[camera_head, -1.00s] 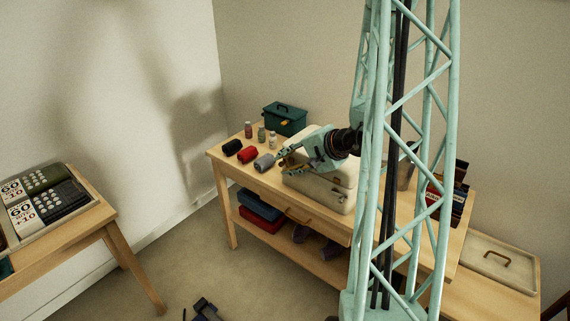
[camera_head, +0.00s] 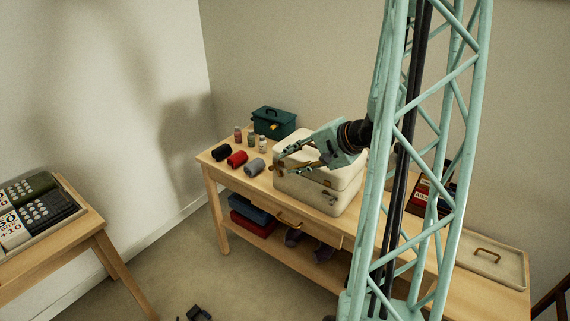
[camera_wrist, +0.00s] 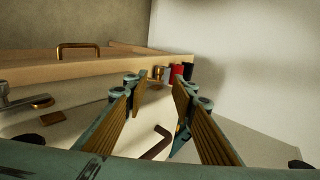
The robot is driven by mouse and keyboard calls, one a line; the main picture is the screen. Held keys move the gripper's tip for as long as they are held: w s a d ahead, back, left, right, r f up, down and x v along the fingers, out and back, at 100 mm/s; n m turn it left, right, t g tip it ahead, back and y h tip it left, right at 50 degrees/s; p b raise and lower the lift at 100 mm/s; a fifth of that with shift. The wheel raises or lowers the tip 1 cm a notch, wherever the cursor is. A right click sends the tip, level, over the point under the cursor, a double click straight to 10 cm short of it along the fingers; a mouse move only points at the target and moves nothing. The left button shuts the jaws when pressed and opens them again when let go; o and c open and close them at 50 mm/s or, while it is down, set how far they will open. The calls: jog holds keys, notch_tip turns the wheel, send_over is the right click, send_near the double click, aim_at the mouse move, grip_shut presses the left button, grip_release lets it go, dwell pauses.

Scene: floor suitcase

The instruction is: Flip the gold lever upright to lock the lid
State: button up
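A cream case (camera_head: 325,190) with its lid down stands on the wooden workbench. My gripper (camera_head: 281,160) is open at the case's upper left, its fingers pointing left. In the wrist view its spread fingers (camera_wrist: 158,88) hold nothing. A small gold piece (camera_wrist: 157,73), which looks like the gold lever, shows beyond the gap, nearer the left fingertip. Whether it stands upright or lies over I cannot tell. A dark bronze bent bar (camera_wrist: 157,143) lies over the cream surface below the gap. A silver latch (camera_wrist: 15,101) is at the left. My arm hides part of the case.
Black, red and grey rolls (camera_head: 237,159) and small bottles (camera_head: 250,139) stand left of the case. A green toolbox (camera_head: 273,122) is behind them. A drawer with a brass handle (camera_head: 289,220) is below.

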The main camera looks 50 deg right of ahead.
jog(key=shift+v, duration=1.55)
